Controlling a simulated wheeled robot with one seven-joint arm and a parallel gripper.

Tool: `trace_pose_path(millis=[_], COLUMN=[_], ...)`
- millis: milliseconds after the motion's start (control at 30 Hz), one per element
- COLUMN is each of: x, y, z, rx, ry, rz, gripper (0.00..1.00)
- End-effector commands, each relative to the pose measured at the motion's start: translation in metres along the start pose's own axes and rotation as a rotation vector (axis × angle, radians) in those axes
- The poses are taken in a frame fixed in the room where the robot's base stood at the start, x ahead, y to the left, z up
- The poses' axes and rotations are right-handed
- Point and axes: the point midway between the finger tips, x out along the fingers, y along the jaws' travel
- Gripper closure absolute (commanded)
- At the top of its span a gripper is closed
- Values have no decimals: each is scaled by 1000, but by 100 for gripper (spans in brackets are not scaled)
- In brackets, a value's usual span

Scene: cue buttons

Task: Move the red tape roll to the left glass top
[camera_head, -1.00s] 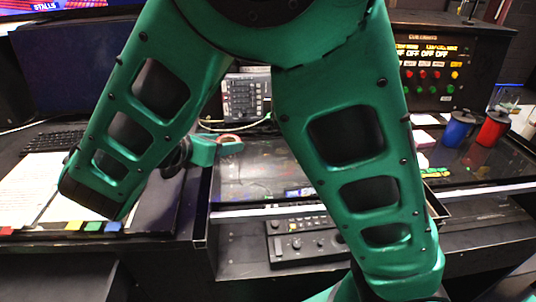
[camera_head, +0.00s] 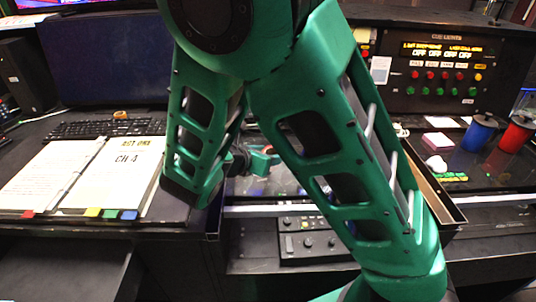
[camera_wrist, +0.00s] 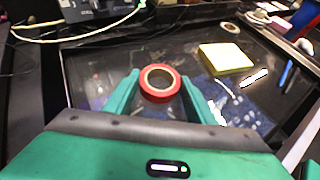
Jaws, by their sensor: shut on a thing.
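The red tape roll (camera_wrist: 160,97) is a ring with a pale inner core. In the wrist view it sits between the two green fingertips of my gripper (camera_wrist: 160,88), which is shut on it. The roll is over a dark glass top (camera_wrist: 88,75); I cannot tell the exact height. In the head view, my gripper (camera_head: 258,162) is over the middle of the desk, partly hidden behind my arm. A dark glass top (camera_head: 487,165) also shows at the right in the head view. My arm covers much of the middle glass.
A blue spool (camera_head: 478,133) and a red spool (camera_head: 515,135) stand at the right. An open binder (camera_head: 85,175) lies left; a knob panel (camera_head: 305,240) is in front.

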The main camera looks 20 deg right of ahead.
Motion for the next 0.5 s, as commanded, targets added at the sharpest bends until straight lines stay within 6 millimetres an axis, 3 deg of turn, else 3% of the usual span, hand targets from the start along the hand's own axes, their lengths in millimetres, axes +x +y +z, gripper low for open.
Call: trace_pose_path(millis=[200, 233, 267, 300, 500], x=[0, 0, 0, 0, 0], y=[0, 0, 1, 1, 1], z=[-1, -1, -1, -1, -1], rx=[1, 0, 0, 0, 0], ry=[0, 0, 0, 0, 0], rz=[1, 1, 1, 1, 2], gripper=[72, 43, 36, 31, 31])
